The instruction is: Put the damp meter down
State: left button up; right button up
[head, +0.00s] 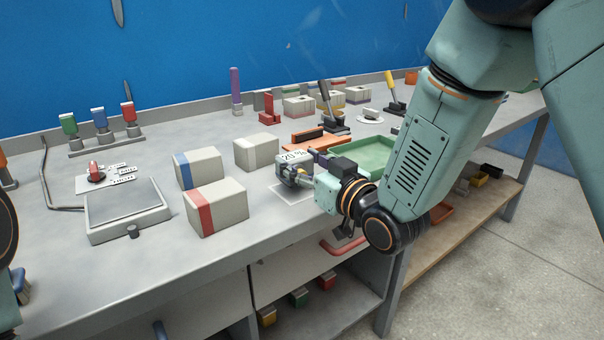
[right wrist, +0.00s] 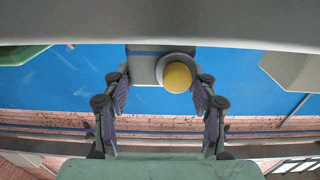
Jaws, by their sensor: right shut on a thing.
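The damp meter (head: 294,160) is a small grey device with a display that reads about 20 %. My right gripper (head: 308,171) is shut on it, reaching in from the right. The meter is upright over a pale square plate (head: 287,196) on the bench; I cannot tell whether it touches the plate. In the right wrist view the meter's grey body (right wrist: 146,66) and round yellow knob (right wrist: 178,77) show between the two fingers of the gripper (right wrist: 160,82). My left gripper is not in view.
Blocks with a red band (head: 219,212) and a blue band (head: 199,168) stand left of the meter on the grey bench (head: 150,238). A plain block (head: 256,152) is behind. A green tray (head: 372,155) and an orange piece (head: 310,137) lie close behind the gripper. A scale (head: 125,205) is at left.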

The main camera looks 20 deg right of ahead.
jog(key=shift+w+f, duration=0.1)
jog(key=shift+f, duration=0.5)
jog(key=shift+w+d, duration=0.1)
jog(key=o, duration=1.2)
jog(key=shift+f, duration=0.15)
jog(key=o, duration=0.4)
jog(key=shift+o, duration=0.2)
